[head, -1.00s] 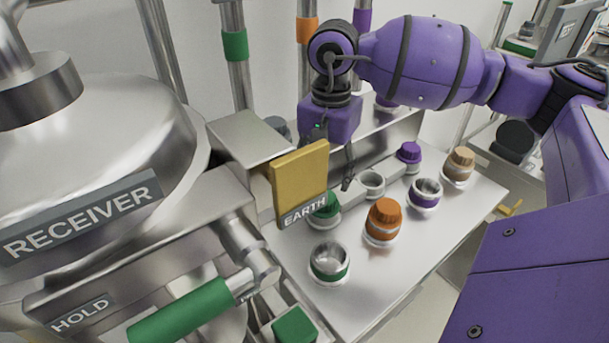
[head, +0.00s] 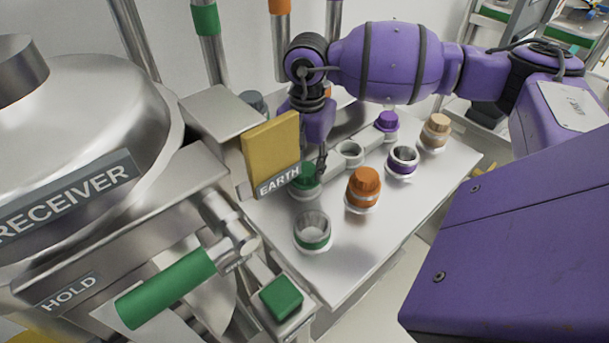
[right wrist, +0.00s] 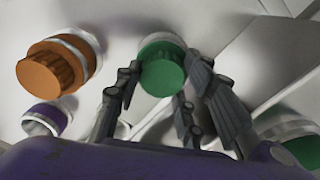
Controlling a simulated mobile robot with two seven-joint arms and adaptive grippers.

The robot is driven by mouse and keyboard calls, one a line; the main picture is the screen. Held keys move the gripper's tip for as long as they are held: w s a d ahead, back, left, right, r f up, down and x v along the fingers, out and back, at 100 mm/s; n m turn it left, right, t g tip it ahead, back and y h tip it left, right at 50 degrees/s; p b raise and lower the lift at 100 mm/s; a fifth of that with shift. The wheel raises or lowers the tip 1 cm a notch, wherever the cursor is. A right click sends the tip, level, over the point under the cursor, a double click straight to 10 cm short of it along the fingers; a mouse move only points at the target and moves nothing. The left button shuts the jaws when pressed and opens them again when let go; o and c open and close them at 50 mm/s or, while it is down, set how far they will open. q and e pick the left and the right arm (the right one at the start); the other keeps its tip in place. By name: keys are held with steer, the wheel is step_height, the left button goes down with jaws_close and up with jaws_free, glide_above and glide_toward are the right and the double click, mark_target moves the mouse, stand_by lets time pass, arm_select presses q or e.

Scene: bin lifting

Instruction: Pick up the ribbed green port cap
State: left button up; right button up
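The ribbed green port cap (head: 305,183) sits on a pale port on the metal shelf (head: 357,243), partly hidden by the EARTH plate and my right gripper in the head view. In the right wrist view the green cap (right wrist: 163,68) shows at and just beyond the fingertips. My right gripper (right wrist: 165,76) is open, with a finger on either side of the cap; I cannot tell whether they touch it. In the head view my right gripper (head: 318,162) points down at the cap. My left gripper is not in view.
The yellow EARTH plate (head: 270,148) stands close left of the gripper. An orange cap (head: 365,182), a purple cap (head: 387,121), a beige cap (head: 438,123) and an open green-banded port (head: 312,231) stand around. The RECEIVER vessel (head: 90,120) fills the left.

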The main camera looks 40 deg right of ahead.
mark_target(307, 169)
steer(key=c, duration=0.5)
steer(key=shift+r, duration=0.1)
steer(key=shift+c, duration=0.2)
step_height(307, 169, up, 9)
steer(key=shift+r+b, duration=0.15)
steer(key=shift+b, duration=0.25)
jaws_close()
steer(key=shift+r, duration=0.25)
